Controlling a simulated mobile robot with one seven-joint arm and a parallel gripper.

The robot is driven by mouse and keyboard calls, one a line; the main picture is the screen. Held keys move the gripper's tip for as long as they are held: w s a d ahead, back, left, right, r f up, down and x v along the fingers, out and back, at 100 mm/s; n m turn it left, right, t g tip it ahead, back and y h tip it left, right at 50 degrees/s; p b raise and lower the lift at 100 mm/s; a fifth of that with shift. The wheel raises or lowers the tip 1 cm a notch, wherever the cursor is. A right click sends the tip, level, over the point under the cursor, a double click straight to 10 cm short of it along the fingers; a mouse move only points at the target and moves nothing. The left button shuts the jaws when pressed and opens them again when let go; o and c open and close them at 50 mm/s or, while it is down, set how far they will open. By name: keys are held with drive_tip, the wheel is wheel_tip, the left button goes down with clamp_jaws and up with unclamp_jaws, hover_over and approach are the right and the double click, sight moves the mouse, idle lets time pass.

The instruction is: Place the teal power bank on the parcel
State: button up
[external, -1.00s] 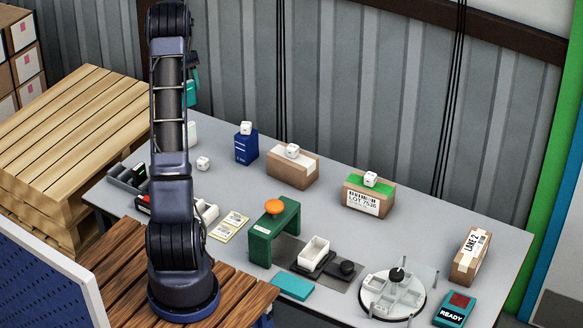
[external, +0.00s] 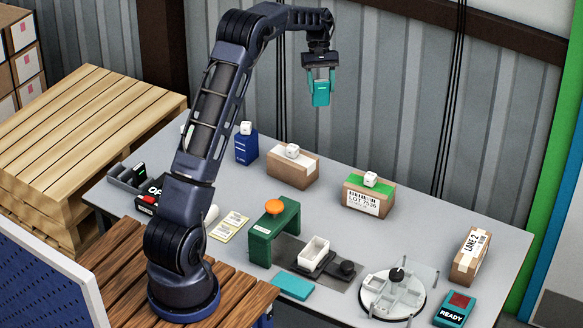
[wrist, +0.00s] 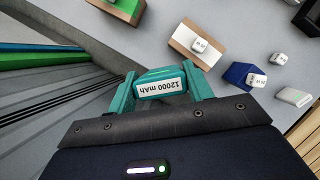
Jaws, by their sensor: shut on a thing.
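My gripper (external: 320,82) is shut on the teal power bank (external: 321,97), high above the back of the table. In the wrist view the power bank (wrist: 160,86), labelled "12000 mAh", sits between the teal fingers. Below stand a brown carton (external: 291,174) with a pale top, a carton with a green top and "LOT 7536" label (external: 368,199), and a "LANE 2" carton (external: 470,259) at the right. White cubes rest on the first two. I cannot tell which carton is the parcel.
A blue box (external: 246,149) with a cube on top stands at the back left. A green stand (external: 274,232) with an orange knob, a flat teal slab (external: 293,286), a round turntable (external: 391,294) and a "READY" device (external: 455,309) are nearer. Table between the cartons is clear.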

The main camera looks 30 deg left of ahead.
drive_tip(key=d+r+m, duration=0.1)
drive_tip(key=d+m, duration=0.2)
drive_tip(key=d, duration=1.6)
wheel_tip(320, 180, up, 3)
drive_tip(key=m+g+y, duration=0.1)
drive_tip(key=m+y, duration=0.2)
drive_tip(key=m, duration=0.2)
hover_over(473, 247)
wheel_tip(473, 247, down, 20)
drive_tip(key=shift+w+f, duration=0.1)
drive_tip(key=o, duration=1.1)
drive_tip(key=v, duration=1.2)
drive_tip(key=shift+w+a, duration=0.1)
drive_tip(key=shift+a, duration=0.05)
